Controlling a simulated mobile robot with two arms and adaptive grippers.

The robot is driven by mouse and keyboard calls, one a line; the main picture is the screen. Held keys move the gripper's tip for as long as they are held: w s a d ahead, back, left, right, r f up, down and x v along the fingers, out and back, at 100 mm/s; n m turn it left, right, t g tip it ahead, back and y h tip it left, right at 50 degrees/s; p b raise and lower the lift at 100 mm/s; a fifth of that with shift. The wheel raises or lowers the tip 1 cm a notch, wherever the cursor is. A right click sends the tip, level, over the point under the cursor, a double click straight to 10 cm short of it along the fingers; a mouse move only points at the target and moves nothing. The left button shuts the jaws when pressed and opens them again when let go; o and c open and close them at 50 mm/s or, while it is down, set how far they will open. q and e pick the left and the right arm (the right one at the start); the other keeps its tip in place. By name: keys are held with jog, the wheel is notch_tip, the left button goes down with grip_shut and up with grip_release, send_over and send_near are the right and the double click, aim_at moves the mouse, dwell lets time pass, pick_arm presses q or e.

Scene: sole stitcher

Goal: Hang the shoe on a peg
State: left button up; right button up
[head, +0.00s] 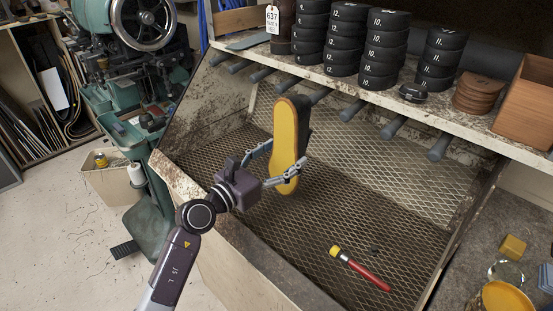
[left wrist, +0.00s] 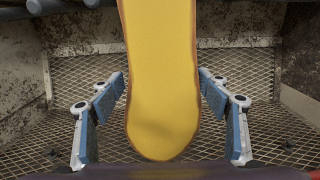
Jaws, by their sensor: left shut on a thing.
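The shoe (head: 287,140) has a yellow sole facing me and a dark upper behind it. It hangs upright above the mesh tray, toe or heel end downward; I cannot tell which. My left gripper (head: 281,160) is shut on the shoe, with a finger on each side of its lower part. In the left wrist view the yellow sole (left wrist: 160,75) fills the middle between the blue finger pads. A row of grey pegs (head: 393,127) sticks out below the shelf; the shoe's top is close to them and hides part of the row. My right gripper is not in view.
The shelf (head: 460,123) above the pegs holds stacks of black numbered rolls (head: 385,50). A red-handled tool (head: 360,268) lies on the mesh (head: 320,225). A green stitching machine (head: 105,75) stands at left. Jars (head: 505,298) are at the lower right.

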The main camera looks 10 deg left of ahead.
pick_arm(q)
jog(key=shift+x, duration=2.75)
jog(key=shift+d+f, duration=0.1)
jog(key=shift+f, duration=0.1)
jog(key=o, duration=1.5)
jog(key=shift+w, duration=0.15)
jog(key=shift+c, duration=0.2)
jog(key=shift+r, duration=0.1)
